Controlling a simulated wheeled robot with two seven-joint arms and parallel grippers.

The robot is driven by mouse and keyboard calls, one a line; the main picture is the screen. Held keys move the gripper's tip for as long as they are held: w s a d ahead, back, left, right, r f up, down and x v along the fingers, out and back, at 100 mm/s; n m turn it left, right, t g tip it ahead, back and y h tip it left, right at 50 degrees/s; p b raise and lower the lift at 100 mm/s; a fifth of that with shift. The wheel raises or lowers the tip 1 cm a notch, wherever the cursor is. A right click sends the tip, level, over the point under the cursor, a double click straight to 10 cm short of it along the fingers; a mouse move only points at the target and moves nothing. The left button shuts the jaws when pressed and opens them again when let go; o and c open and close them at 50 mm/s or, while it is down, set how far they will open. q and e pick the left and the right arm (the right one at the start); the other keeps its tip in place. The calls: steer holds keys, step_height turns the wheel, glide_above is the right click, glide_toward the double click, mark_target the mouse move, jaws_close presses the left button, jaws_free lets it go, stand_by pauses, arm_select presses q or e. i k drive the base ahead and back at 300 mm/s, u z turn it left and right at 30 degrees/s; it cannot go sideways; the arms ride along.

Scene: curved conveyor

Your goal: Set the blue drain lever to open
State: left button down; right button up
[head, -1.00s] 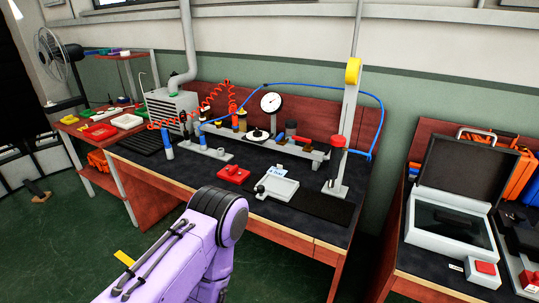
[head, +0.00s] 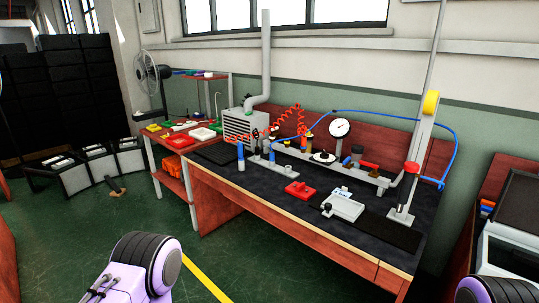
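The bench (head: 250,182) with a pneumatic rig stands ahead. A grey manifold bar (head: 335,168) carries a round gauge (head: 340,128), a red lever (head: 370,165) and several small fittings. Blue upright cylinders stand at the bar's left, one of them a blue cylinder (head: 240,152). A blue hose (head: 390,113) arches over the rig to the right post. I cannot pick out the blue drain lever for certain at this size, nor its setting. Only purple arm links of mine show at the lower edge; neither gripper is in view.
A red box (head: 299,189) and a white tray (head: 345,206) lie on the bench front. A grey post (head: 415,165) stands at its right end. A side table (head: 170,165) and fan (head: 147,77) are at left. Green floor (head: 115,235) is open before the bench.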

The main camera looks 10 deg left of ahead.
mark_target(347, 162)
steer(key=u, duration=0.8)
steer(key=i, duration=1.35)
steer(key=z, duration=2.3)
